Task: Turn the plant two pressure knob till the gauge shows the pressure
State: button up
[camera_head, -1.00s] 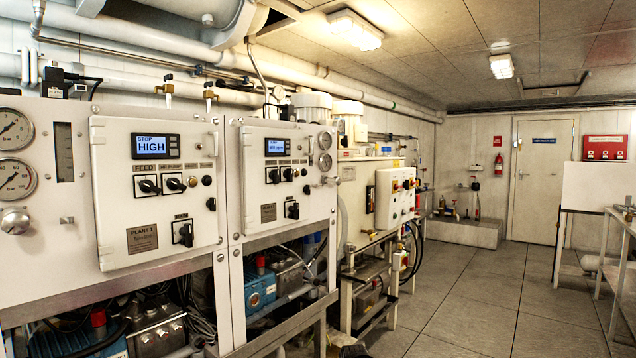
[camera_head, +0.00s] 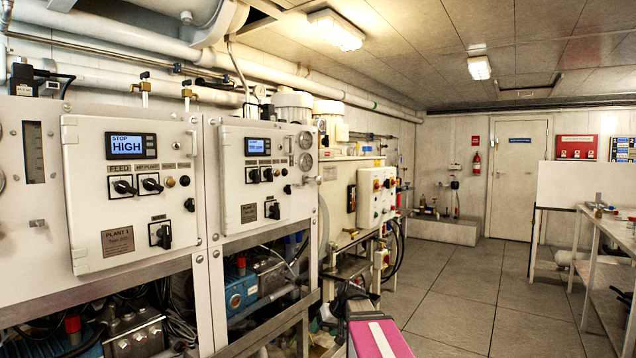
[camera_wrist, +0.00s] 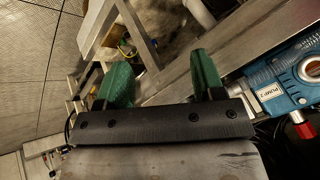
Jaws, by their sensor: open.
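The plant two panel (camera_head: 240,215) is the second white cabinet from the left in the head view, with a small lit blue display and black switches. Two round gauges (camera_head: 305,139) sit one above the other at its right edge; their needles are too small to read. A small pale knob (camera_head: 312,180) sticks out below them, and its setting cannot be told. In the wrist view my gripper (camera_wrist: 162,82) has its two green fingers wide apart with nothing between them.
The plant one panel (camera_head: 130,200) reads "STOP HIGH" at left. Below the cabinets are a metal frame and a blue pump (camera_wrist: 290,85), close to the fingers' right in the wrist view. A workbench (camera_head: 600,225) stands at right. The tiled floor (camera_head: 450,290) between is clear.

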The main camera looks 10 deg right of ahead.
jog(key=w+d+r+n+t+y, duration=0.1)
jog(key=w+r, duration=0.2)
jog(key=r, duration=0.3)
jog(key=w+d+r+t+y, duration=0.1)
jog(key=w+r, duration=0.2)
jog(key=r, duration=0.2)
jog(key=n+t+y, duration=0.5)
jog(key=t+y, duration=0.1)
send_near(320, 181)
jog(key=x, duration=1)
jog(key=shift+w+a+r, duration=0.1)
jog(key=shift+w+a, duration=0.1)
jog(key=shift+a, duration=0.1)
jog(key=c, duration=0.9)
